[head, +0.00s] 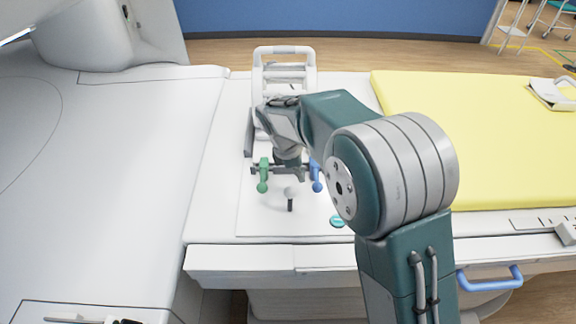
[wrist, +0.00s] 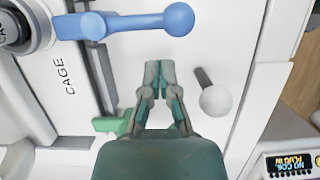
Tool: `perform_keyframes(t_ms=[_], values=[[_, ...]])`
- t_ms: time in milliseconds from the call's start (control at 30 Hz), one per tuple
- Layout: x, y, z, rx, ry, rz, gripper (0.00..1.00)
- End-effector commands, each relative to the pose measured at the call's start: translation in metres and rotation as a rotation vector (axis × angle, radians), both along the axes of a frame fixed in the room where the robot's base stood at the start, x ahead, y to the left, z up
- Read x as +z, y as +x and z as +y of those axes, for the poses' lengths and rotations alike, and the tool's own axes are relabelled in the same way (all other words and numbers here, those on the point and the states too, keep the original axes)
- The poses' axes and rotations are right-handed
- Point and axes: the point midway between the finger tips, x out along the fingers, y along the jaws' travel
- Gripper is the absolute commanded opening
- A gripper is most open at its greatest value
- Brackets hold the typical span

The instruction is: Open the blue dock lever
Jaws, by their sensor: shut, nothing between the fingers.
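The blue dock lever (head: 317,178) stands at the right of the dock on the white board in the head view. In the wrist view the blue lever (wrist: 135,23) lies along the top and ends in a round ball. A green lever (head: 263,176) stands at the left of the dock; in the wrist view it is partly hidden behind my gripper. My gripper (wrist: 159,70) is shut and empty. Its fingertips appear between the two levers, below the blue one in the wrist view and apart from it. In the head view my wrist covers part of the dock.
A pale ball knob on a dark stem (head: 290,193) stands in front of the dock; it also shows right of my fingers in the wrist view (wrist: 215,100). A teal disc (head: 338,221) lies to its right. A yellow pad (head: 480,130) is at the right, the white scanner body at left.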

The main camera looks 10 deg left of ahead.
Motion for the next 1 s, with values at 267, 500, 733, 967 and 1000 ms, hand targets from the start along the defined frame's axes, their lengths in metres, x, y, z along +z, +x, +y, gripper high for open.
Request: perform_keyframes(t_ms=[267, 500, 733, 967, 1000], values=[[-0.003, 0.004, -0.017, 0.0, 0.0, 0.0, 0.0], [-0.004, 0.004, -0.016, 0.001, -0.001, 0.0, 0.0], [-0.003, 0.004, -0.018, 0.026, 0.0, 0.0, 0.0], [-0.004, 0.003, -0.02, 0.066, 0.0, 0.001, 0.0], [-0.004, 0.003, -0.021, 0.071, 0.0, 0.002, 0.0]])
